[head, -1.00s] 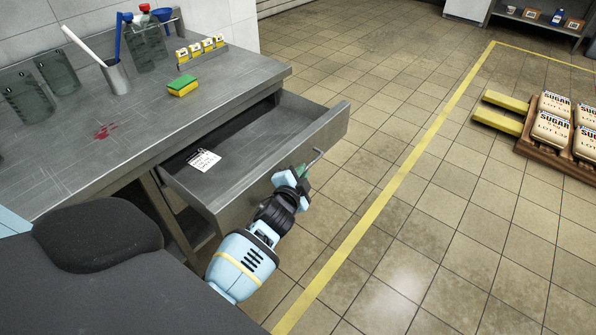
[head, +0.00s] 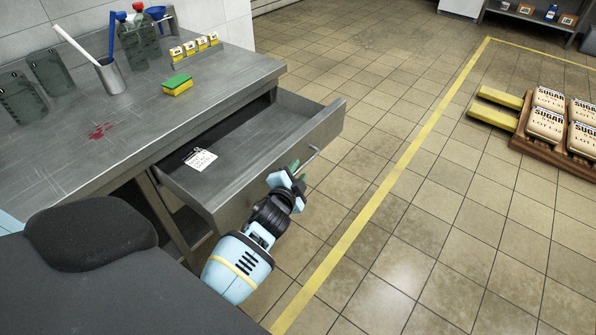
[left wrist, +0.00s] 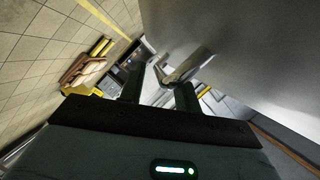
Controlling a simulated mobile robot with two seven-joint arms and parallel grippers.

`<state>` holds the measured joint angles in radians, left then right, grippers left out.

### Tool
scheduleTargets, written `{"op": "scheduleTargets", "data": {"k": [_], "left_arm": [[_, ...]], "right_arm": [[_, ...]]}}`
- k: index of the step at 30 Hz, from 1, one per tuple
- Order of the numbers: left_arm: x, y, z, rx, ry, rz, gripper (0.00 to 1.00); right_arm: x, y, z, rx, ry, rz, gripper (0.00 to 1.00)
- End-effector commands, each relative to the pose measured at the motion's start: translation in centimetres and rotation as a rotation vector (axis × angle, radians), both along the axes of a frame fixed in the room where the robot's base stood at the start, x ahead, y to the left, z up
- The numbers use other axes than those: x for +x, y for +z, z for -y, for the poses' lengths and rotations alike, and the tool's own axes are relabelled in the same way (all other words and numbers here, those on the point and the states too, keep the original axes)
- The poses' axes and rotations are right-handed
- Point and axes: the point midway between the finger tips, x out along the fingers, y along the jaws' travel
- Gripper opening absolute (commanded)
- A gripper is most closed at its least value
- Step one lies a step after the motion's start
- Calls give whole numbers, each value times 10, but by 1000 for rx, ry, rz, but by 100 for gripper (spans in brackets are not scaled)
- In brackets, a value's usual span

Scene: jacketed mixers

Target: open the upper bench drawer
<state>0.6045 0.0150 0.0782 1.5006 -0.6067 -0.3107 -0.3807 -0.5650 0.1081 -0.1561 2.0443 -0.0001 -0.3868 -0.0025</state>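The upper bench drawer (head: 240,165) is pulled well out from under the steel bench, and its inside shows. Its bar handle (head: 312,156) is on the front panel; it also shows in the left wrist view (left wrist: 188,66). My left gripper (head: 299,172) is at the drawer front, just short of the handle. In the left wrist view the fingers (left wrist: 160,90) are spread apart, with the handle's end beyond their tips and nothing clearly held between them. My right gripper is not in view.
A white card (head: 200,158) lies in the drawer. Sugar sacks (head: 547,122) lie on a pallet at the right. The floor between is clear, with a yellow line.

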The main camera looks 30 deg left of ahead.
Motion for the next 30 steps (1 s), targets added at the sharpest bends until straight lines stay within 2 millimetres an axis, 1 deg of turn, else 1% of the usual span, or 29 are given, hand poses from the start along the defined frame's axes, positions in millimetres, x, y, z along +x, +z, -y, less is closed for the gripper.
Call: {"op": "scheduleTargets", "data": {"k": [9,13,18,23,30], "left_arm": [[-45,11,12,-1,0,0,33],[-58,14,16,-2,0,0,33],[-65,15,18,-1,0,0,33],[-65,15,18,-1,0,0,33],[-65,15,17,-1,-1,1,33]], "right_arm": [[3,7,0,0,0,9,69],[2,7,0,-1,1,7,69],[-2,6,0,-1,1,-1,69],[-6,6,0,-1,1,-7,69],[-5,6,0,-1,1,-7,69]]}}
